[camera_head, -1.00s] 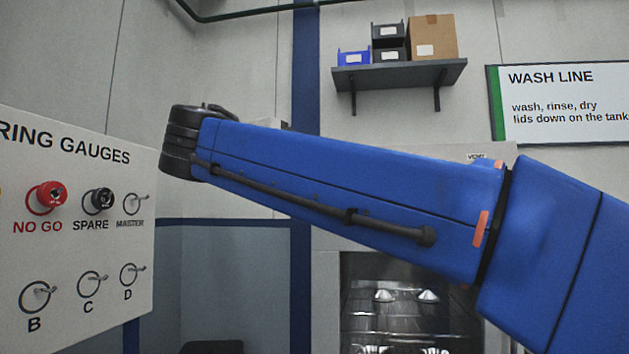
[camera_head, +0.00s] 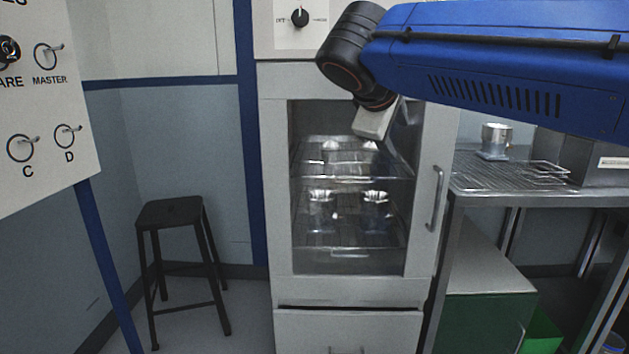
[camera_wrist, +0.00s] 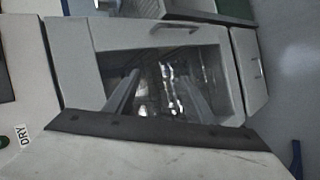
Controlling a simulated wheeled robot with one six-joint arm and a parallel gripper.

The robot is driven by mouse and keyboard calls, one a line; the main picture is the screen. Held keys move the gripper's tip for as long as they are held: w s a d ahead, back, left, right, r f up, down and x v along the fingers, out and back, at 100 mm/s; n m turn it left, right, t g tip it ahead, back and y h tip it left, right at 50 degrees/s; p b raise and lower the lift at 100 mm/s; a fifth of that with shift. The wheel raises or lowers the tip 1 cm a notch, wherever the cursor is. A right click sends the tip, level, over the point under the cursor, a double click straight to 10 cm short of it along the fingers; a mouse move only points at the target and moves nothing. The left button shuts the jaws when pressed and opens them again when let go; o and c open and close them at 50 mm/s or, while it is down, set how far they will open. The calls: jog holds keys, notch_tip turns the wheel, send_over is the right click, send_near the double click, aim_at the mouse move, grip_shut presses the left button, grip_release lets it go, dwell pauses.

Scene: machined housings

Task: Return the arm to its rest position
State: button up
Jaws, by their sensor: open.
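My blue arm reaches in from the right in the head view, across the top of the cabinet. Its dark wrist bends down, and the grey gripper (camera_head: 384,124) hangs in front of the upper part of the cabinet's glass door. In the wrist view, the two fingers of my gripper (camera_wrist: 157,82) stand apart with nothing held between them. Shiny metal parts show beyond them, inside the cabinet. The fingertips are hard to make out in the head view.
The grey cabinet (camera_head: 347,292) has a glass door that looks shut, with a handle on its right. Metal housings (camera_head: 375,210) stand on its racks.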

jog(key=s+d+f+m+g+y, duration=0.1)
jog(key=s+d+f+m+g, duration=0.1)
jog(key=s+d+f, duration=0.5)
jog(key=s+d+f+m+g+y, duration=0.15)
jog(key=s+d+f, duration=0.25)
jog(key=f, duration=0.6)
jog(key=s+d+f+m+g+y, duration=0.1)
jog(key=s+f+m, duration=0.6)
jog(key=s+f, duration=0.7)
notch_tip(320, 180, down, 4)
jog(key=shift+d+f+y, duration=0.1)
jog(key=shift+d+y, duration=0.4)
jog(key=shift+y, duration=0.55)
